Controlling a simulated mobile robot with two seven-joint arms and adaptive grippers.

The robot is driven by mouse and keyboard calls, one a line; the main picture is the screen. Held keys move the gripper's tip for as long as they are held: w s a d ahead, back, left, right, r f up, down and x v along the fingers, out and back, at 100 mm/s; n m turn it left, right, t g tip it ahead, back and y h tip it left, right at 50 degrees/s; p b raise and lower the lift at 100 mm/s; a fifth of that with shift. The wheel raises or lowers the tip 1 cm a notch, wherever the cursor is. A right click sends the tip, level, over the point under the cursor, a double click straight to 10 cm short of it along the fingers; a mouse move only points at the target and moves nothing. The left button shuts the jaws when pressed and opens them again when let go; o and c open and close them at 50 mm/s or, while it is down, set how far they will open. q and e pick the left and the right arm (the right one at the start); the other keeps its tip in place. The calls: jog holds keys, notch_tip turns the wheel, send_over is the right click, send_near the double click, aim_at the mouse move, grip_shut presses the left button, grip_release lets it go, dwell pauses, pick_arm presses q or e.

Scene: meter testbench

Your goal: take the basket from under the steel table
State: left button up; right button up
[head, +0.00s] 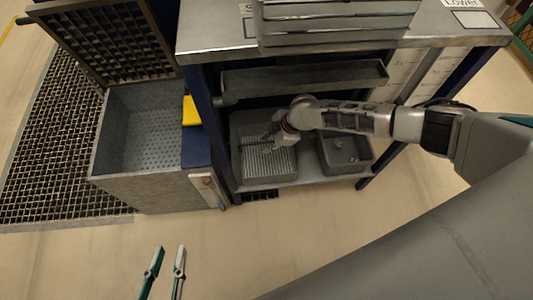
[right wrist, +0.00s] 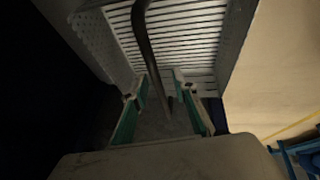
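The steel table (head: 440,42) stands at the top of the head view, with a lower shelf (head: 305,178) under it. A grey slatted basket (head: 262,166) sits on the left of that shelf; its slats also show in the right wrist view (right wrist: 195,30). My right arm reaches under the tabletop from the right, and my right gripper (head: 272,137) is over the basket. In the right wrist view its fingers (right wrist: 163,85) are apart, with a dark curved handle bar (right wrist: 151,50) between them. Contact is unclear. My left gripper (head: 168,248) is open and empty above the floor.
A second grey bin (head: 345,155) sits right of the basket on the shelf. A long tray (head: 300,78) hangs under the tabletop. Dark blue table legs (head: 378,165) flank the shelf. A grey tub (head: 135,135) with a raised lid stands at left. The floor in front is clear.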

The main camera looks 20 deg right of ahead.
jog(key=shift+f, duration=0.1)
grip_shut()
dwell(0.4)
